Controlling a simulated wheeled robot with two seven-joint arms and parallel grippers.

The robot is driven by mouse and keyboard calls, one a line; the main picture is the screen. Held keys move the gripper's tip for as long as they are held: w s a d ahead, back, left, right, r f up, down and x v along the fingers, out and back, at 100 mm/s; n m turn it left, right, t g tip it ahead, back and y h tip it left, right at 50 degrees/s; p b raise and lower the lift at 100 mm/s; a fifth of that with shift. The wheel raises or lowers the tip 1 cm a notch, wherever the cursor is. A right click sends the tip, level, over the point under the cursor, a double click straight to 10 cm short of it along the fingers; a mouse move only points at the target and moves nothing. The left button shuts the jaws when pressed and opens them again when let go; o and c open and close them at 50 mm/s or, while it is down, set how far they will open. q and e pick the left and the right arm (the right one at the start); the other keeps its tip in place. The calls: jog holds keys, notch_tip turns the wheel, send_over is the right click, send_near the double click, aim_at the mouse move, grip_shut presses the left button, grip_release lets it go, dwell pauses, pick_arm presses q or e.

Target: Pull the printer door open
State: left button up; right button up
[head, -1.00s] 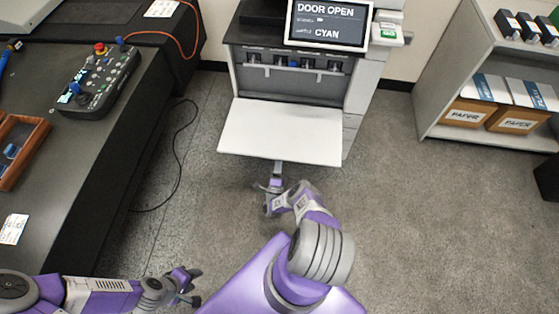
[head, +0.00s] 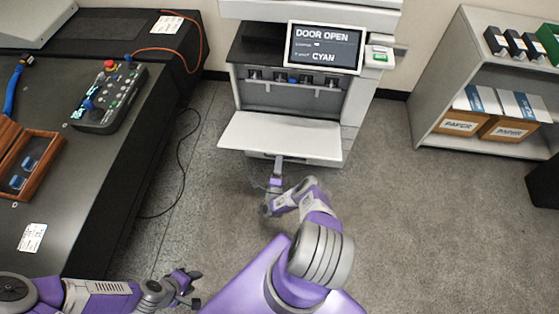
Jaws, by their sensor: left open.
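The printer (head: 348,130) stands at the back middle, and its screen (head: 324,47) reads "DOOR OPEN" and "CYAN". The white printer door (head: 280,133) is folded down and open, its flat face up, sticking out towards me. Several dark cartridges (head: 292,78) show in the open bay behind it. My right gripper (head: 278,162) is at the middle of the door's front edge. Its fingertips are partly hidden by the door, so I cannot see whether it grips. My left gripper (head: 195,287) is open and empty, low over the floor beside the desk, far from the printer.
A dark desk (head: 120,165) on the left holds a control pendant (head: 108,97) and a wooden box (head: 30,165). A black cable (head: 181,150) lies on the floor. A shelf (head: 440,95) with paper boxes stands at the right. The floor right of my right arm is clear.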

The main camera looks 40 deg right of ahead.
dwell(0.4)
jog(key=s+a+f+b, duration=0.3)
jog(key=a+f+b, duration=0.1)
jog(key=f+b, duration=0.3)
jog(key=shift+b, duration=0.3)
dwell(0.5)
dwell(0.8)
